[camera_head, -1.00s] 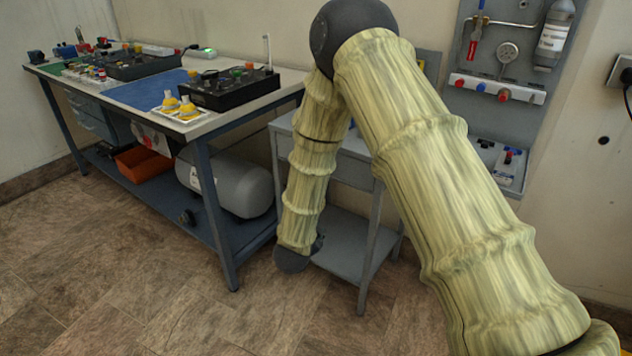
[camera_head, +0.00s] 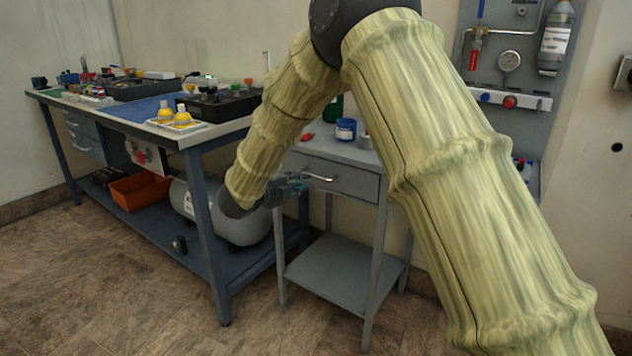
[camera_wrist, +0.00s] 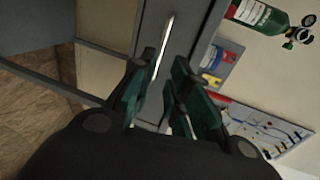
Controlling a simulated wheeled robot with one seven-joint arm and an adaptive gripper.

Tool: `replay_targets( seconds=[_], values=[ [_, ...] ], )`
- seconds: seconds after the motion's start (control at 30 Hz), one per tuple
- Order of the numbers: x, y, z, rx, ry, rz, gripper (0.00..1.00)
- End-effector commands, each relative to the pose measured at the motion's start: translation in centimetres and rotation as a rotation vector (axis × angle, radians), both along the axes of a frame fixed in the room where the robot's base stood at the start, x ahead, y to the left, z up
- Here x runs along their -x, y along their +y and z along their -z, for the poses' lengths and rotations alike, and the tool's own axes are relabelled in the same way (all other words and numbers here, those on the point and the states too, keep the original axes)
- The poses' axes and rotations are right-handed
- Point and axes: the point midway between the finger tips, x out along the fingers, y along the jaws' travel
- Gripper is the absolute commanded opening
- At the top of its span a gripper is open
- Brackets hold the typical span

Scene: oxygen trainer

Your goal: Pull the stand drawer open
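The small grey stand (camera_head: 335,265) stands right of the workbench, with its drawer (camera_head: 345,180) closed or nearly so under the top. The drawer has a shiny bar handle (camera_head: 319,177). My gripper (camera_head: 300,184) is at the handle's left end in the head view, partly hidden by my arm. In the wrist view my gripper (camera_wrist: 158,95) has its fingers apart, with the handle (camera_wrist: 163,45) beyond and between the fingertips. Nothing is held. I cannot tell whether the fingers touch the handle.
A blue jar (camera_head: 346,130) and a red item (camera_head: 307,137) are on the stand top. The workbench (camera_head: 130,120) holds trainer units, with an orange bin (camera_head: 140,190) and a grey tank (camera_head: 240,205) below. A gauge panel (camera_head: 510,90) is on the wall. Floor in front is clear.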

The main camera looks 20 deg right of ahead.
Motion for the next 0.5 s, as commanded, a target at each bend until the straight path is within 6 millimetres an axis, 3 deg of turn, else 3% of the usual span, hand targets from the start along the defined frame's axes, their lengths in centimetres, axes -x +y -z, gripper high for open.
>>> replay_targets(
  seconds=[0.5],
  values=[
    [-4.6,-6.0,1.8,0.001,0.001,0.0,0.18]
  ],
)
